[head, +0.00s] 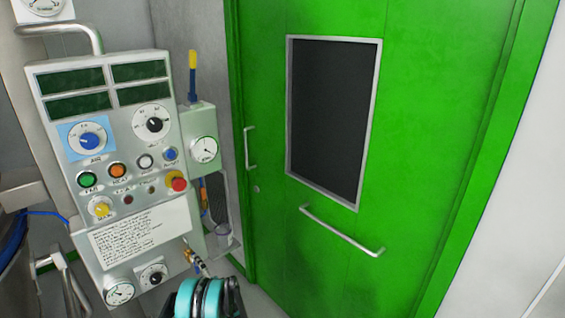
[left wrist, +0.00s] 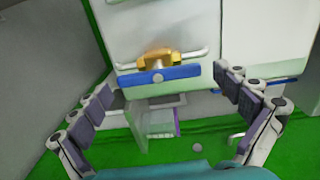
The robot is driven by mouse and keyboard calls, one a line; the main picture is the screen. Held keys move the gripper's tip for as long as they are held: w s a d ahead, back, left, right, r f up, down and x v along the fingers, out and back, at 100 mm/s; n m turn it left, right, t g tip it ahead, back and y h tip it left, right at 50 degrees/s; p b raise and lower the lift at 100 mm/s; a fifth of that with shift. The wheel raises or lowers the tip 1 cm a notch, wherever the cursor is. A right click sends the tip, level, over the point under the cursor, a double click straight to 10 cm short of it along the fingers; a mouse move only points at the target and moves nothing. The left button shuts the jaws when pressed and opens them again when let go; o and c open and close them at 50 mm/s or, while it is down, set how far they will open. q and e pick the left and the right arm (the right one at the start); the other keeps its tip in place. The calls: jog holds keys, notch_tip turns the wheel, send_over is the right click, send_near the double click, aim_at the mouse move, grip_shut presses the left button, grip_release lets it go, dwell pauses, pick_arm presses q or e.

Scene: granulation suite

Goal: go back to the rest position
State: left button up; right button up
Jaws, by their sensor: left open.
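My left gripper (left wrist: 166,80) is open in the left wrist view, its segmented grey and purple fingers spread wide to either side with nothing held between them. Beyond the fingers is a white unit with a blue bar (left wrist: 160,76) and a yellow-orange part (left wrist: 156,58) on it; I cannot tell how far off they are. In the head view, a teal and black part of my left arm or gripper (head: 208,298) shows at the bottom edge, below the control panel, and its fingertips are not clear. My right gripper is in neither view.
A control panel (head: 140,224) with dials, buttons and a red knob stands at the left. A grey box with a gauge (head: 204,150) is beside it. A green door (head: 420,120) with a dark window and a bar handle (head: 341,231) fills the middle and looks closed.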

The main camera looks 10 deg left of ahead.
pick_arm(q)
jog(key=s+d+r+n+g+h, duration=0.1)
jog(key=s+d+r+n+h, duration=0.2)
jog(key=r, duration=0.6)
jog(key=s+d+r+n+g+h, duration=0.2)
jog(key=s+d+r, duration=0.25)
jog(key=r, duration=0.55)
jog(key=s+d+n+h, duration=0.1)
jog(key=s+d+h, duration=0.2)
jog(key=s, duration=0.6)
jog(key=s+d+n+h, duration=0.1)
jog(key=s+d+h, duration=0.1)
jog(key=s+d, duration=0.6)
jog(key=s+d+r+g+h, duration=0.1)
jog(key=s+d+h, duration=0.2)
jog(key=s, duration=0.7)
jog(key=d, duration=0.2)
jog(key=shift+s+d+n+h, duration=0.3)
jog(key=shift+s+d+n, duration=0.05)
jog(key=shift+s+n, duration=0.05)
